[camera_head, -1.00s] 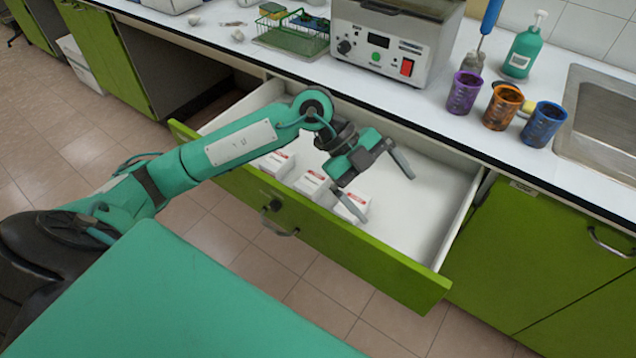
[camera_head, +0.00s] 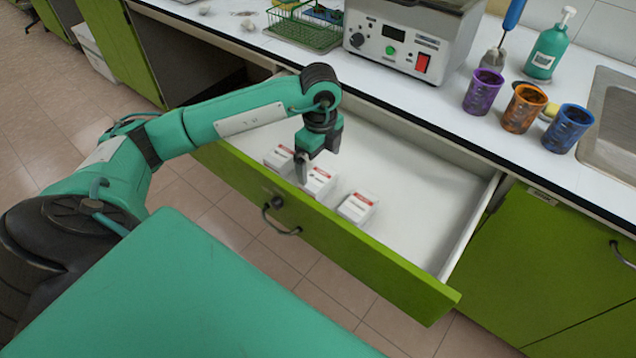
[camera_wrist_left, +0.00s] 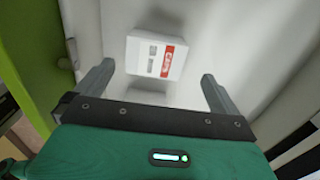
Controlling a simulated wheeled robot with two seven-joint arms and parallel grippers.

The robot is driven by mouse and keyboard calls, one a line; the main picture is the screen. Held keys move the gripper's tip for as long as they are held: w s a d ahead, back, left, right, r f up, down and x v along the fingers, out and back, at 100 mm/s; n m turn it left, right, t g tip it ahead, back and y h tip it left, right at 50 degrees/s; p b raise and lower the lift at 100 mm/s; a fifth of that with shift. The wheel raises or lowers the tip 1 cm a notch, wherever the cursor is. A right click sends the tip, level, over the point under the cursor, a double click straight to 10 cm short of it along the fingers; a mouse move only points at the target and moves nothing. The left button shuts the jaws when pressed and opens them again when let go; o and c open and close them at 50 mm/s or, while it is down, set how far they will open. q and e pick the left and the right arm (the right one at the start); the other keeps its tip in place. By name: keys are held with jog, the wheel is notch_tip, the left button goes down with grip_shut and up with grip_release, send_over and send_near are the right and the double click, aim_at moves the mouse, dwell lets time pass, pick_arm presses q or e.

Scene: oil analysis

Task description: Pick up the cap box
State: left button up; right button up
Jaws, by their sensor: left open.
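Three small white boxes with red labels stand in a row inside the open drawer (camera_head: 425,190): a left box (camera_head: 280,158), a middle box (camera_head: 320,181) and a right box (camera_head: 357,207). Which one is the cap box cannot be told. My left gripper (camera_head: 303,170) points down into the drawer, beside the left and middle boxes. In the left wrist view my left gripper (camera_wrist_left: 158,85) has its fingers wide apart, with one white box (camera_wrist_left: 157,57) ahead between them, not gripped. My right gripper is not in view.
The drawer's green front (camera_head: 340,245) borders the boxes, and the drawer's right half is empty. On the counter stand a grey heating device (camera_head: 405,45), a green wire basket (camera_head: 305,28), purple (camera_head: 483,92), orange (camera_head: 524,108) and blue (camera_head: 567,128) cups, and a green bottle (camera_head: 546,52).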

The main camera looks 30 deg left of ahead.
aim_at(318, 177)
pick_arm(q)
jog(key=f, duration=0.6)
jog(key=shift+s+f, duration=0.2)
jog(key=shift+s, duration=0.15)
jog(key=shift+c, duration=0.2)
jog(key=c, duration=1)
